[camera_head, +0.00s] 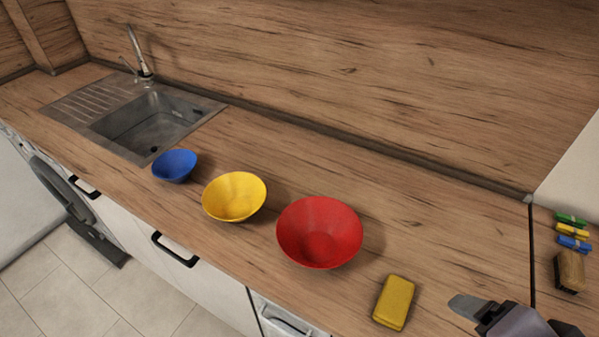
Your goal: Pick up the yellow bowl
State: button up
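The yellow bowl (234,197) stands upright and empty on the wooden worktop, between a smaller blue bowl (174,166) on its left and a larger red bowl (320,232) on its right. My gripper (470,309) is at the lower right edge of the head view, over the worktop and well to the right of all the bowls. Only part of it shows, with one grey fingertip clear; the rest is cut off by the frame, so its opening cannot be judged. Nothing is seen held in it.
A yellow sponge (393,302) lies between the red bowl and my gripper. A sink (150,122) with a tap (139,54) is at the back left. Coloured clips (572,231) and a brush (569,271) lie far right. The worktop behind the bowls is clear.

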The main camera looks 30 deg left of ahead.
aim_at(233, 197)
jog(key=u, duration=1.95)
